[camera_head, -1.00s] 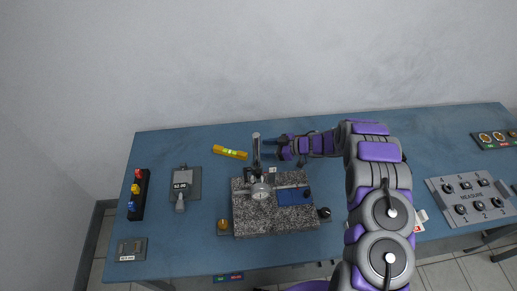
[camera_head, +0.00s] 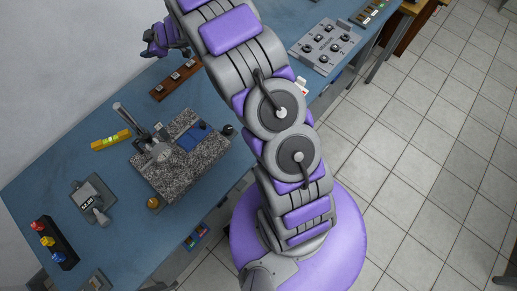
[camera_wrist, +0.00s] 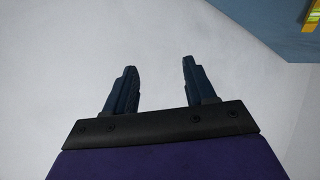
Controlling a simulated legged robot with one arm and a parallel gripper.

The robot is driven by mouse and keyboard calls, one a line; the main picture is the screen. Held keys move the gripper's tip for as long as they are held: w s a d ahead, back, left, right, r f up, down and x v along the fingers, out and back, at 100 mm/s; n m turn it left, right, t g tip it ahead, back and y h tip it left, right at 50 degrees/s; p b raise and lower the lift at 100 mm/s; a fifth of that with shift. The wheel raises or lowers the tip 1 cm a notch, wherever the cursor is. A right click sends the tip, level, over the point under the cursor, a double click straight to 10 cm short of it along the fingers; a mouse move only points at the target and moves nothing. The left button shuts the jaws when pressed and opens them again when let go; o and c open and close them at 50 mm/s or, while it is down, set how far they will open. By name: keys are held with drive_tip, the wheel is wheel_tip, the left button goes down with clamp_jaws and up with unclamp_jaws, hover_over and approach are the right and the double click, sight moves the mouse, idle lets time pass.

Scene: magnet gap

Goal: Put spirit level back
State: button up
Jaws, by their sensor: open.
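The spirit level (camera_head: 111,140) is a yellow bar with a green vial, lying on the blue table near the wall, left of the granite plate (camera_head: 172,182). A yellow end of it also shows at the top right corner of the wrist view (camera_wrist: 309,17). My gripper (camera_head: 147,53) is raised near the wall at the top of the head view, well apart from the level. In the wrist view my gripper (camera_wrist: 158,68) is open and empty, with pale wall between its fingers.
A metal stand with a round dial (camera_head: 160,151) rises from the granite plate beside the level. A brown rack (camera_head: 174,79) lies toward the wall. A digital gauge (camera_head: 92,200) and black holder (camera_head: 55,243) stand at left. A grey control box (camera_head: 325,46) is at upper right.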

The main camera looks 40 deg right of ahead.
drive_tip(key=s+d+r+m+h, duration=0.5)
drive_tip(key=d+r+h, duration=0.1)
drive_tip(key=d+r, duration=0.45)
drive_tip(key=s+d+r+m+g+h, duration=0.1)
drive_tip(key=s+d+r+m+h, duration=0.15)
drive_tip(key=s, duration=0.35)
drive_tip(key=s+d+r+m+g+h, duration=0.1)
drive_tip(key=s+d, duration=0.2)
drive_tip(key=s, duration=0.4)
drive_tip(key=s+a+m+g+y, duration=0.1)
drive_tip(key=s+a+g, duration=0.3)
drive_tip(key=s, duration=1.6)
drive_tip(key=s+a+f+m+g+y, duration=0.1)
drive_tip(key=s+a+g, duration=0.4)
drive_tip(key=s, duration=1.5)
drive_tip(key=shift+s+a+m+y, duration=0.2)
drive_tip(key=shift+a+m+y, duration=0.35)
drive_tip(key=shift+a+y, duration=0.3)
drive_tip(key=shift+f, duration=0.1)
drive_tip(key=shift+f+b, duration=0.2)
drive_tip(key=shift+b, duration=0.1)
